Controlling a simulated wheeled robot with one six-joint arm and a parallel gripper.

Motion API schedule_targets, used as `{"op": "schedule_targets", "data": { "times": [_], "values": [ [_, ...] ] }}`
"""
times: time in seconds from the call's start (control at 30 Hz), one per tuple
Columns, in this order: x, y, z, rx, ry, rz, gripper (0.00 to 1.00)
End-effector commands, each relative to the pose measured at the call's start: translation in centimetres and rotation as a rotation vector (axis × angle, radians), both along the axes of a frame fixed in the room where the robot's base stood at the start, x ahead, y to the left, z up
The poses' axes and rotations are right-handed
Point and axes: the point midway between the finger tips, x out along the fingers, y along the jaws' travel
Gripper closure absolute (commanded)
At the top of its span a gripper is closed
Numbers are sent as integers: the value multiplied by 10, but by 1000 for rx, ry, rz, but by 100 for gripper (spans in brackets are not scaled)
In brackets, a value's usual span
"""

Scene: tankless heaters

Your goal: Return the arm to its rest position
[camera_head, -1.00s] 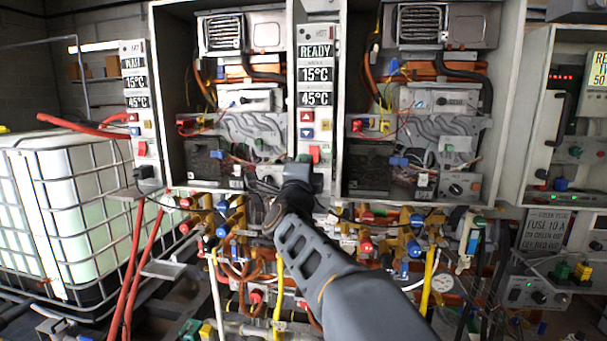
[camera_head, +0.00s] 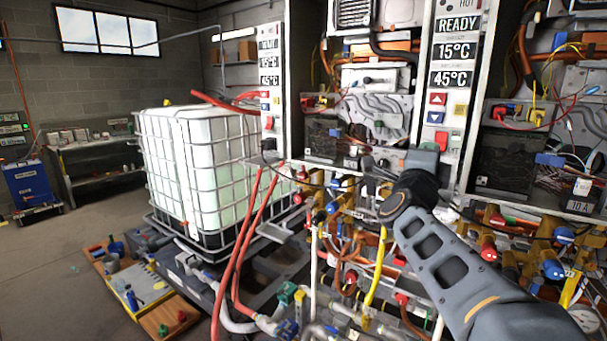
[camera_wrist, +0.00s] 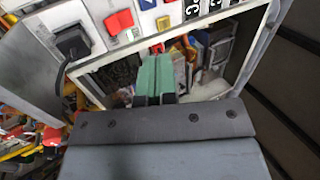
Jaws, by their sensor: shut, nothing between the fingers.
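My arm (camera_head: 445,262) reaches from the lower right up toward the heater cabinets in the head view. Its dark wrist is in front of the lower edge of the left open heater cabinet (camera_head: 312,95) and the control panel (camera_head: 447,75). In the head view the fingertips are not clear. In the wrist view my gripper (camera_wrist: 155,78) shows two green fingers pressed together, with nothing between them. Behind them is the inside of an open cabinet (camera_wrist: 245,85), tilted in the picture. I cannot tell whether the fingers touch anything.
Pipes and coloured valves crowd the space below the cabinets, with a yellow pipe (camera_head: 375,268) among them. A caged white tank (camera_head: 215,165) stands at left, with red hoses (camera_head: 235,250) beside it. A blue machine (camera_head: 30,184) is far left. Open floor (camera_head: 50,270) lies in front.

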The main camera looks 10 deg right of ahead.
Motion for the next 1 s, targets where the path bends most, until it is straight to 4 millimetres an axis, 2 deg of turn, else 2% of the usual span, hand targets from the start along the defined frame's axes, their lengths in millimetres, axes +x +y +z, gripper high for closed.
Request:
{"op": "schedule_targets", "data": {
  "times": [0.07,0.17,0.27,0.33,0.43,0.5,0.63,0.7,0.83,0.9,1.0],
  "values": [
    [10,7,-8,-33,89,36,100],
    [31,25,-44,-122,313,131,100],
    [41,55,-100,-262,615,276,100],
    [35,80,-146,-376,839,401,100],
    [8,112,-212,-543,1138,587,100],
    [-20,129,-251,-650,1322,710,100],
    [-78,147,-308,-814,1602,911,100],
    [-108,151,-328,-882,1718,996,100],
    [-152,154,-353,-971,1870,1104,100],
    [-167,156,-360,-1006,1911,1126,100],
    [-173,161,-360,-1043,1896,1123,100]
  ]
}}
